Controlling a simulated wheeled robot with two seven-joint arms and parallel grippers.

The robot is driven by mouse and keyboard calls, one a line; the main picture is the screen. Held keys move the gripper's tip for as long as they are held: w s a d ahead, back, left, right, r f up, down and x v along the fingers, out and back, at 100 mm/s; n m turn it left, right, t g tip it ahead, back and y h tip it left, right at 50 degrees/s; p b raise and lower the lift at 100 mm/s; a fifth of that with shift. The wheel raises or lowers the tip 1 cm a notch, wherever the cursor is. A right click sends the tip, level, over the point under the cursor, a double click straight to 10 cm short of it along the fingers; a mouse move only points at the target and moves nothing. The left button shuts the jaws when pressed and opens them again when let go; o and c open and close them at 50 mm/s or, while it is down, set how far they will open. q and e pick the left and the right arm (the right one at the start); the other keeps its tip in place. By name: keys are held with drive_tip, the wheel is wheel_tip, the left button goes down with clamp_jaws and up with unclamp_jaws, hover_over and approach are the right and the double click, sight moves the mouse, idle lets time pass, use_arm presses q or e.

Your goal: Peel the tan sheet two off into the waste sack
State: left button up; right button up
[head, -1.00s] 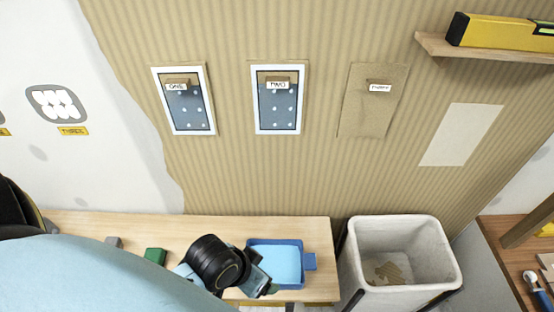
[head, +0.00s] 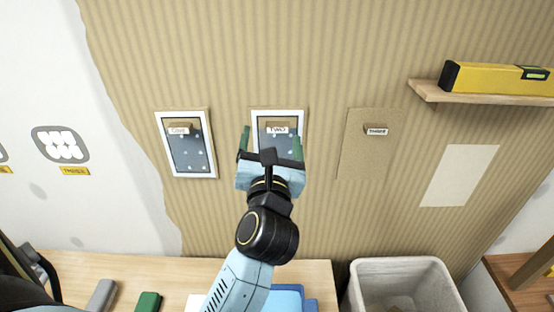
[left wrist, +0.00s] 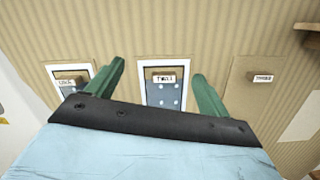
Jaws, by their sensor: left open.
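Position two on the wall shows a white-bordered blue panel (head: 262,118) with pale dots, and a tan tab (head: 277,123) labelled TWO near its top. The panel also shows in the left wrist view (left wrist: 163,97). No tan sheet covers the visible part of this panel; my gripper hides its lower part in the head view. My left gripper (head: 270,144) is open and empty, its green fingers on either side of the tab in the picture; I cannot tell whether they touch the wall. The pale waste sack (head: 400,267) stands at lower right. My right gripper is out of view.
A similar panel one (head: 188,155) is at left, and a tan sheet (head: 365,155) with tab THREE at right. A shelf (head: 480,96) holds a yellow level (head: 500,78). Below is a wooden bench (head: 75,265) with a blue tray (head: 288,298).

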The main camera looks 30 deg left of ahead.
sight(278, 132)
use_arm(q)
drive_tip(key=w+a+f+n+g, duration=0.1)
drive_tip(key=w+a+f, duration=0.1)
drive_tip(key=w, duration=0.2)
drive_tip(key=w+a+f+n+g+h+p, duration=0.1)
drive_tip(key=w+a+f, duration=0.1)
drive_tip(key=w, duration=0.2)
drive_tip(key=w+a+f+g, duration=0.1)
drive_tip(key=w+a+f, duration=0.1)
drive_tip(key=w, duration=0.2)
drive_tip(key=shift+w+a+f+n+h, duration=0.2)
drive_tip(key=shift+f+n+h, duration=0.1)
drive_tip(key=shift+n+h, duration=0.1)
drive_tip(key=c, duration=1.1)
drive_tip(key=shift+s+d, duration=0.1)
drive_tip(key=shift+s+p, duration=0.1)
drive_tip(key=shift+p, duration=0.2)
drive_tip(key=shift+p+v, duration=0.3)
drive_tip(key=shift+v, duration=0.65)
